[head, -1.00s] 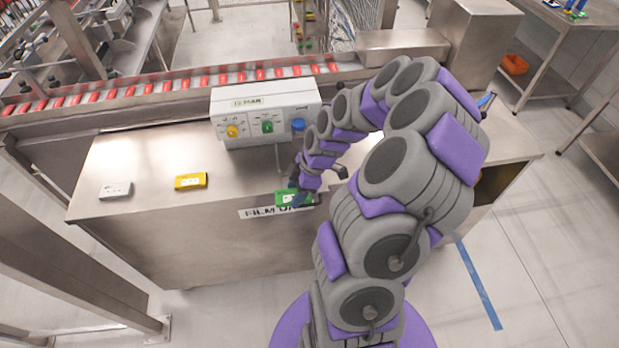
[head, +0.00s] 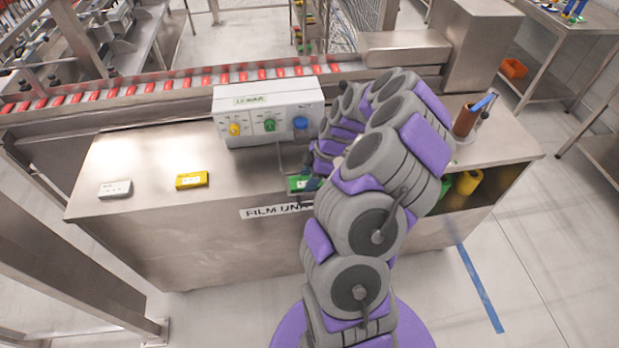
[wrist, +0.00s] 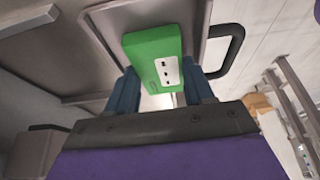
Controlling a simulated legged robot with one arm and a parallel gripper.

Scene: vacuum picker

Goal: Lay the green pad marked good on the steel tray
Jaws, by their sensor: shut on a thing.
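My gripper (wrist: 162,90) is shut on the green pad (wrist: 152,58), with one blue finger on each side. A white label with dark marks shows on the pad; its wording is too small to read. In the head view the pad (head: 296,184) is near the front edge of the steel bench, partly hidden by my arm, and whether it touches the bench cannot be told. Behind the pad in the wrist view is a grey panel with a pale raised rim (wrist: 192,40) and a dark loop handle; I cannot tell whether this is the steel tray.
A yellow pad (head: 192,180) and a grey pad (head: 115,189) lie on the bench (head: 150,150) at left. A white control box (head: 267,98) with coloured knobs stands behind. A brown cup (head: 465,121) stands at right. Bare bench lies between the pads and the box.

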